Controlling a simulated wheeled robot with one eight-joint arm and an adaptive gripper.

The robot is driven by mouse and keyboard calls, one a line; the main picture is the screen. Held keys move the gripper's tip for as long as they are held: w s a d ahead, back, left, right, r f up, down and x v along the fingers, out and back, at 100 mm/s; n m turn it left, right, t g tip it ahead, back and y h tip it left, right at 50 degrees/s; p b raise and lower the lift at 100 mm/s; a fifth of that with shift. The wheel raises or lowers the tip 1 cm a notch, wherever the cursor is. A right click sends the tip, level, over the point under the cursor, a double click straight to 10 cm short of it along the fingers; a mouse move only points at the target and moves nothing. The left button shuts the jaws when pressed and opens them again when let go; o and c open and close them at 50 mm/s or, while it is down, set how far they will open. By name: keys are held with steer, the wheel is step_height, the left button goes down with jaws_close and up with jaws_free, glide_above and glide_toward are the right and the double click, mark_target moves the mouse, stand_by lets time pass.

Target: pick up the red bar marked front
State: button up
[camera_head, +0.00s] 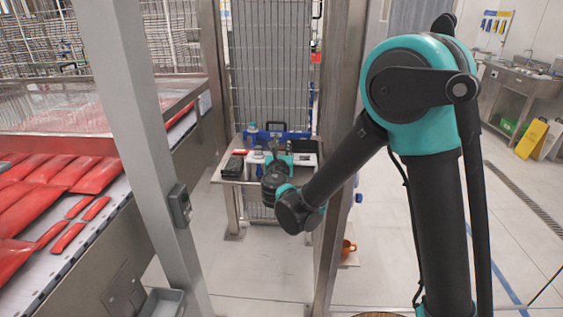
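A small red item (240,151) lies at the left back of a small table (231,170), beyond the metal posts; it may be the red bar, but no marking on it can be read. Several red packs (92,176) lie on the conveyor at the left, also without readable marking. My gripper (273,149) is over the table, to the right of the small red item and apart from it. My wrist and forearm hide most of it, so I cannot tell how its fingers stand.
A black case (233,166) lies on the table's left part, and a blue-topped bottle (252,129) stands behind. Metal posts (137,130) frame the view of the table. An orange cup (348,247) sits low at right. Open floor (520,235) lies at the right.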

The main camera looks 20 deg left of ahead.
jaws_close()
steer(key=shift+r, duration=0.1)
